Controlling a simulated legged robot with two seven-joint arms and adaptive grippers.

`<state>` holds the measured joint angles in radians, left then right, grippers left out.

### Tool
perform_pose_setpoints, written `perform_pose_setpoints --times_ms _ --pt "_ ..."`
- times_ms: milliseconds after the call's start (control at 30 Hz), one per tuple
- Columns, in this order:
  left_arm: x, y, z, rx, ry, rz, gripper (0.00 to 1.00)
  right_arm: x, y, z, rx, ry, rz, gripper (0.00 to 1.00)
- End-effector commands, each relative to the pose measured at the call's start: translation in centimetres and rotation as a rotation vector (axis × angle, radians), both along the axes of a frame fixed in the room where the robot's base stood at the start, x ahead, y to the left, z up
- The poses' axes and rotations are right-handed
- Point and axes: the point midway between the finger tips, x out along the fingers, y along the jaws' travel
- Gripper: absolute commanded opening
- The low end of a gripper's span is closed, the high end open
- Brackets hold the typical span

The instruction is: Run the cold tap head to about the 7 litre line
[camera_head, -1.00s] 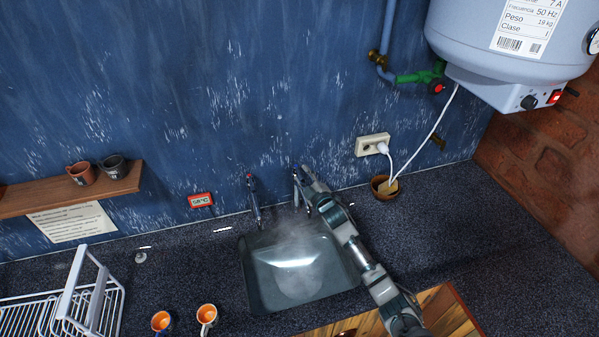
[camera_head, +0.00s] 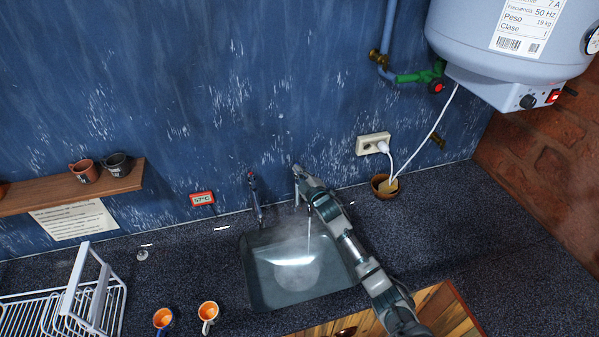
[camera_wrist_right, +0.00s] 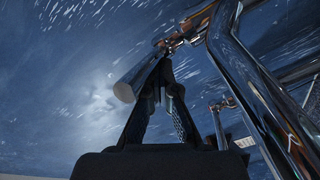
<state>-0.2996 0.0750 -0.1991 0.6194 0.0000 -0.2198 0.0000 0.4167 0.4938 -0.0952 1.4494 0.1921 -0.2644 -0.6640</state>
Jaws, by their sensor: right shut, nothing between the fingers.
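Two chrome taps stand behind the grey sink (camera_head: 254,283). The left tap (camera_head: 256,200) has a small reddish mark on top. My right gripper (camera_head: 299,171) is at the top of the right tap, shut and holding nothing. In the right wrist view, my dark fingertips (camera_wrist_right: 166,72) are close beside a pale-ended lever (camera_wrist_right: 138,80); whether they touch is unclear. A curved chrome spout (camera_wrist_right: 258,85) rises to their right. A thin stream (camera_head: 309,236) falls into the sink, where water and haze show. I cannot read any litre line. My left gripper is not in view.
A small red display (camera_head: 202,198) sits at the wall. Two orange-lined mugs (camera_head: 208,312) and a white dish rack (camera_head: 65,305) stand to the left. A brown pot (camera_head: 383,187) and a white socket (camera_head: 373,143) are to the right. A heater (camera_head: 500,50) hangs above.

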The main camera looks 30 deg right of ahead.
Motion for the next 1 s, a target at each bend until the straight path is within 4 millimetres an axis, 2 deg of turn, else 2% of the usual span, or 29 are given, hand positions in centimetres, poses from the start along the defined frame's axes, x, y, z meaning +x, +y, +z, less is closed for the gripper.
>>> perform_pose_setpoints --times_ms 33,67,200,433,700,867,1000 --pt "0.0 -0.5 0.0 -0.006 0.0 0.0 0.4 -0.2 -0.6 -0.9 -0.003 0.023 -0.011 0.0" --pt "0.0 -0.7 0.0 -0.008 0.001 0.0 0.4 -0.2 -0.5 -0.9 -0.003 0.023 -0.012 0.05" --pt "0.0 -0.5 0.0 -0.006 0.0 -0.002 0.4 -0.2 -0.5 -0.9 -0.003 0.023 -0.012 0.38" --pt "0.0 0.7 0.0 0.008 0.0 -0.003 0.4 -0.2 -0.5 -0.7 -0.001 0.016 -0.01 0.38" --pt "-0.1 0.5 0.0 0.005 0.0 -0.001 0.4 -0.5 -0.2 -0.5 -0.002 0.013 -0.007 0.38" --pt "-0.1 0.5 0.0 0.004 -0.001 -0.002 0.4 -2.8 0.0 -0.6 -0.004 0.014 -0.006 0.38" --pt "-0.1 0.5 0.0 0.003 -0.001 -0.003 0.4 -6.1 0.2 -0.6 -0.004 0.015 -0.007 0.38"
